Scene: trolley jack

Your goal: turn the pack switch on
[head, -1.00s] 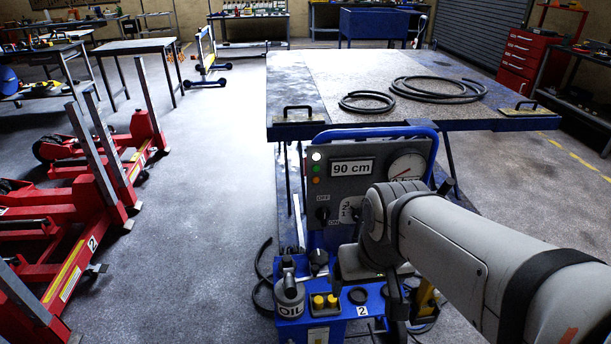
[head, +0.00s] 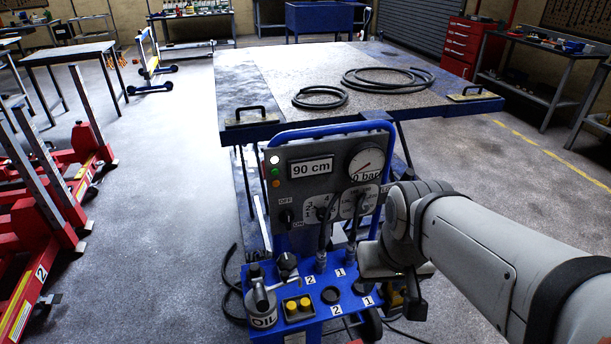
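The pack switch (head: 286,217) is a small dark knob at the left of the grey control panel (head: 300,191), with OFF printed above it and ON below it. I cannot tell for sure which way it points. The panel stands upright on the blue hydraulic pack (head: 270,327). Its display reads 90 cm and its gauge (head: 366,162) reads 0 bar. My gripper (head: 414,298) is to the right of the panel, apart from the switch. It is mostly hidden by my wrist, so its opening does not show.
An oil can (head: 262,304), yellow buttons (head: 298,306) and numbered ports are on the pack's top. Levers (head: 325,222) stand before the panel's right half. A lift table (head: 300,75) with coiled hoses is behind. Red jacks (head: 62,200) stand left, with clear floor between.

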